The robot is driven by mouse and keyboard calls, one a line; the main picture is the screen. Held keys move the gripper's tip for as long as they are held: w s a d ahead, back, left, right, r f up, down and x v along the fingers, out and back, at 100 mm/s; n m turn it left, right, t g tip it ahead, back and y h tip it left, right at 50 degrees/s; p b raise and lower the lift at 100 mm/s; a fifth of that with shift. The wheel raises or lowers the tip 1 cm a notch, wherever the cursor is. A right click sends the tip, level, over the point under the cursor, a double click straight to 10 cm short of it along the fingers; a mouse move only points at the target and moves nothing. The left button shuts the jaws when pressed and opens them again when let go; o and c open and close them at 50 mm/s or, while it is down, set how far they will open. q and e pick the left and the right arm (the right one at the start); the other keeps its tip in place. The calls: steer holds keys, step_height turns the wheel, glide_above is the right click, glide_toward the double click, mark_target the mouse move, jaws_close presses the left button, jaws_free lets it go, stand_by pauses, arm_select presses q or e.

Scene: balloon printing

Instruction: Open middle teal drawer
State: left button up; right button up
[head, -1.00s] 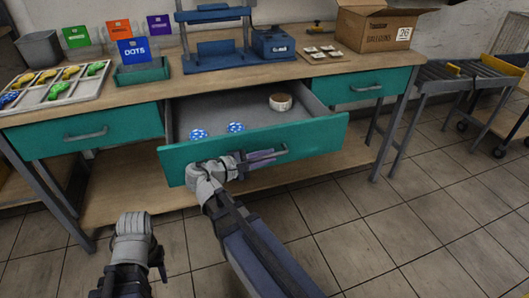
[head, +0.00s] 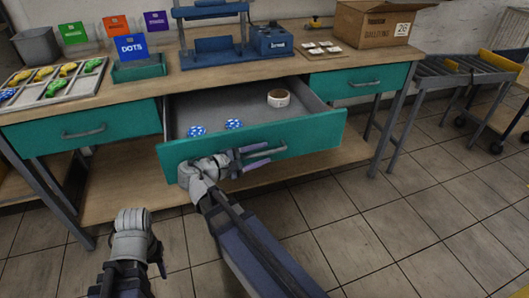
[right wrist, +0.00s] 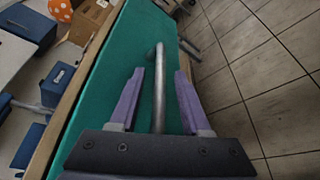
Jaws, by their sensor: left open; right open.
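The middle teal drawer (head: 320,133) is pulled well out from the workbench, and its inside shows. Two blue dotted items (head: 197,131) and a tape-like roll (head: 278,98) lie in it. Its grey bar handle (head: 277,150) runs along the front; the handle also shows in the right wrist view (right wrist: 159,90). My right gripper (head: 262,155) is open at the drawer front, its purple fingers on either side of the handle with gaps to it. My left gripper (head: 135,232) is open and empty at lower left, away from the drawer; its fingertips are hard to make out.
Closed teal drawers flank it on the left (head: 85,127) and right (head: 358,82). On the benchtop are a tray of balloons (head: 50,84), a blue press (head: 212,50) and a cardboard box (head: 372,22). A roller conveyor (head: 445,78) stands right. Floor in front is clear.

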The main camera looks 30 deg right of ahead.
steer(key=p+v, duration=0.1)
steer(key=v, duration=0.5)
arm_select(q)
steer(key=shift+r, duration=0.65)
arm_select(e)
steer(key=shift+a, duration=0.1)
